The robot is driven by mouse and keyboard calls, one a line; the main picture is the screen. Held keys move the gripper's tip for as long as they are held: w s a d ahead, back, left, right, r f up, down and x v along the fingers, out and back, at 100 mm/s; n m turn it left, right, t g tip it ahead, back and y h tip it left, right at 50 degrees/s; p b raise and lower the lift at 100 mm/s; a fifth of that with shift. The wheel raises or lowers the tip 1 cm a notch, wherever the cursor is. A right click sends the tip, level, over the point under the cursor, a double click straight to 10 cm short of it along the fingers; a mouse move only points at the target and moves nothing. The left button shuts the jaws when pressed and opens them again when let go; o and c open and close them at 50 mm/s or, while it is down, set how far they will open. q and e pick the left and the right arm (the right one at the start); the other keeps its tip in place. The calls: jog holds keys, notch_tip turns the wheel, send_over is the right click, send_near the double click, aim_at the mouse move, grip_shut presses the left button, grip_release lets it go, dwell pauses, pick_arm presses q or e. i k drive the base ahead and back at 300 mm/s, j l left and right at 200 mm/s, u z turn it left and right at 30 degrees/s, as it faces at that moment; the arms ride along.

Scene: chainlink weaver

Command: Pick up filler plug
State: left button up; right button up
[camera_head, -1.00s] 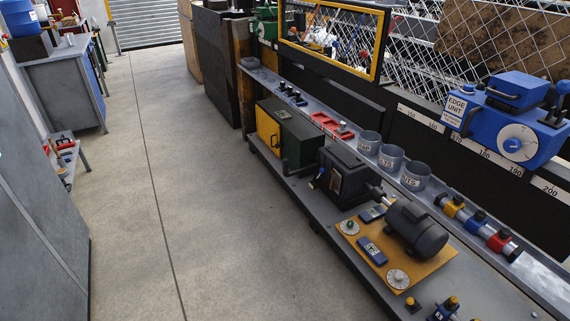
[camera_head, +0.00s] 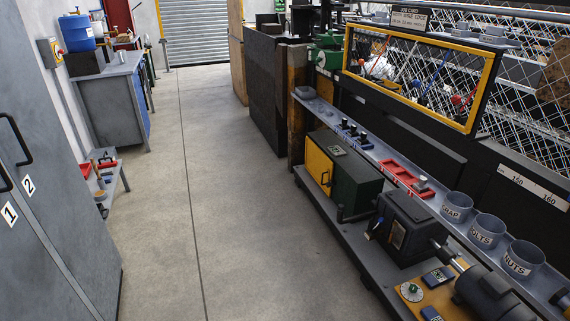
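I cannot pick out the filler plug for certain. A dark box like a gearbox (camera_head: 403,232) sits on the lower shelf of the bench at the right, joined by a shaft to a dark motor (camera_head: 492,292). A small grey piece (camera_head: 421,183) stands at the near end of a red tray (camera_head: 402,178) on the upper ledge; it is too small to identify. Neither of my grippers shows in the view.
Cups labelled SCRAP (camera_head: 456,207), BOLTS (camera_head: 487,231) and NUTS (camera_head: 522,260) line the ledge. A green box with a yellow door (camera_head: 319,165) stands below. Grey cabinets (camera_head: 60,190) are at left. The concrete floor (camera_head: 230,210) between is clear.

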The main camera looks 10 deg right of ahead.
aim_at(341, 207)
jog(key=i+j+u, duration=0.15)
jog(key=i, duration=0.65)
jog(key=i+j+u, duration=0.15)
jog(key=i, duration=0.7)
